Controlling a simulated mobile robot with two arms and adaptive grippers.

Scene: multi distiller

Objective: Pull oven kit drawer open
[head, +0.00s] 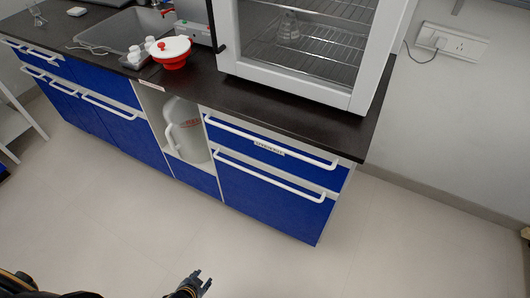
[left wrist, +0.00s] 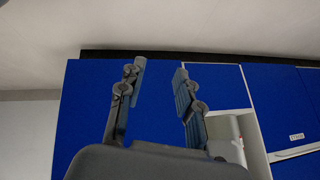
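The drawer under the glass-fronted oven (head: 300,40) has a blue front (head: 300,165), a white bar handle (head: 240,131) and a small label. It looks shut. My left gripper (head: 197,282) is low at the bottom of the head view, over the floor and well short of the cabinet. In the left wrist view, its two fingers (left wrist: 160,78) stand apart with nothing between them. Blue cabinet fronts (left wrist: 85,110) lie beyond them, apparently upside down. My right gripper is not in view.
A second blue drawer (head: 265,205) with its own bar handle is below. An open niche left of it holds a white jug (head: 187,135). A red-and-white pot (head: 172,53) and a sink (head: 125,30) are on the counter. The floor in front is clear.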

